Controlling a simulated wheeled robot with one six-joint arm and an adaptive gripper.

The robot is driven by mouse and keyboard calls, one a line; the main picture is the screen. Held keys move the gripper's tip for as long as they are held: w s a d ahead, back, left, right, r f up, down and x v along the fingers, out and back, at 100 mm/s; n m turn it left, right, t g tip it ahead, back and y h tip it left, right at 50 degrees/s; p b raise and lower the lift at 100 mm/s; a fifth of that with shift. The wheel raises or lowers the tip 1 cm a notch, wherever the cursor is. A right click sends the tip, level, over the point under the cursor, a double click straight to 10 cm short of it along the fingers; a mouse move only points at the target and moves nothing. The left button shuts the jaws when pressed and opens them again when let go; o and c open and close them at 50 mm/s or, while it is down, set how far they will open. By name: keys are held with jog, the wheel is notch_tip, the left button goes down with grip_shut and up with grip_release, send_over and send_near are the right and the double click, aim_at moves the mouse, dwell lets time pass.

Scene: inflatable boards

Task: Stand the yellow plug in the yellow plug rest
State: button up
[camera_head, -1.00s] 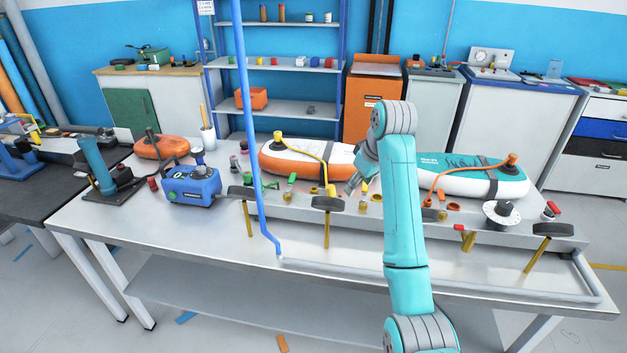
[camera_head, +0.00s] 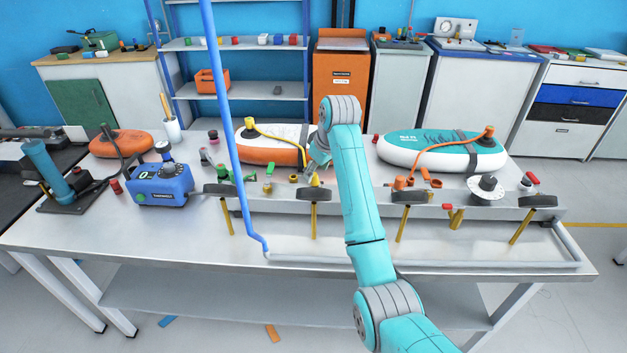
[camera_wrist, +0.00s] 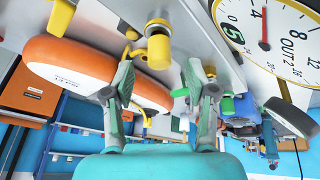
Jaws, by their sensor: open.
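A small yellow piece (camera_head: 315,181), which looks like the yellow plug, stands on the grey raised ledge of the bench. In the wrist view a yellow cylinder with a brass-coloured end (camera_wrist: 159,47) shows just beyond the fingertips and between them; it is probably the same plug. A low yellow fitting (camera_head: 293,178) sits to its left and may be the yellow plug rest; I cannot tell surely. My gripper (camera_head: 318,163) is just above and behind the yellow piece, partly hidden by my arm. In the wrist view my gripper (camera_wrist: 160,80) is open, with nothing between its fingers.
An orange and white board (camera_head: 270,150) with a yellow hose (camera_head: 280,134) lies behind. A teal board (camera_head: 440,146) lies to the right. A blue pump box (camera_head: 160,184) and a blue upright pole (camera_head: 222,95) stand left. Small green, brass and red fittings line the ledge.

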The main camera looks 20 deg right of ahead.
aim_at(315, 182)
jog(key=shift+x, duration=2)
jog(key=shift+w+r, duration=0.1)
jog(key=shift+w, duration=0.05)
grip_shut()
